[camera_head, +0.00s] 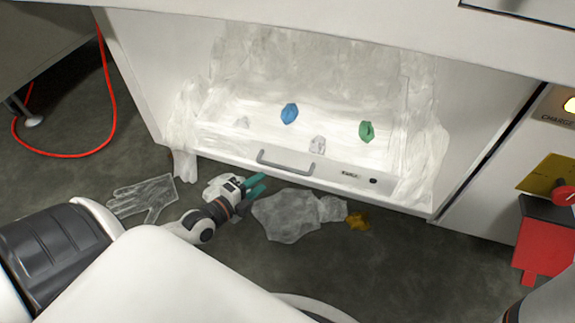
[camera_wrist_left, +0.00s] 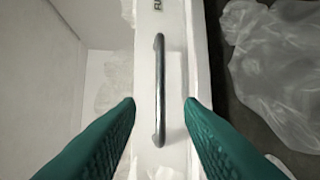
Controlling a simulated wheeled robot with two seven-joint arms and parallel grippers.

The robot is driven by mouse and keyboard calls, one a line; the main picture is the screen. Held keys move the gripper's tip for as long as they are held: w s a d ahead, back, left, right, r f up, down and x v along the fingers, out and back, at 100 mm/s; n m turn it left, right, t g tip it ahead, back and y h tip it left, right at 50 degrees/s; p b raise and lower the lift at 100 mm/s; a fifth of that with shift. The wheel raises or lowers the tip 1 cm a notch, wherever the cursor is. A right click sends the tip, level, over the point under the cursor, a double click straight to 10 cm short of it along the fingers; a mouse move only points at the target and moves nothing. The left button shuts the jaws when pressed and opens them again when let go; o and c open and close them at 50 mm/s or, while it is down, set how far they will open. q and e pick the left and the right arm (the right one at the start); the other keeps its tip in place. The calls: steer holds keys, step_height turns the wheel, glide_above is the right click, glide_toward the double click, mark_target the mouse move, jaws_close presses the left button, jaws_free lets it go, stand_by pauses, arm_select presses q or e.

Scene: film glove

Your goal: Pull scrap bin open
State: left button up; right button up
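The scrap bin (camera_head: 225,143) is a white drawer-like bin in a white cabinet, with a metal bar handle (camera_head: 285,165) on its front. Clear film hangs over its sides, and blue and green crumpled pieces lie inside. My left gripper (camera_head: 258,185), with teal fingers, is just below and left of the handle in the head view. In the left wrist view the handle (camera_wrist_left: 160,90) runs upright between the two open fingers (camera_wrist_left: 160,105), with gaps on both sides. Nothing is held. My right gripper is not in view.
A clear film glove (camera_head: 145,198), a crumpled clear film piece (camera_head: 285,215) and a yellow scrap (camera_head: 357,220) lie on the dark floor. A red cable (camera_head: 75,155) curls at left. A red box (camera_head: 540,240) stands by the charging panel (camera_head: 557,104) at right.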

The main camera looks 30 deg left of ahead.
mark_target(282, 168)
arm_select(q)
steer(key=b+x, duration=0.5)
steer(key=x, duration=0.5)
steer(key=shift+w+f, duration=0.15)
jaws_close()
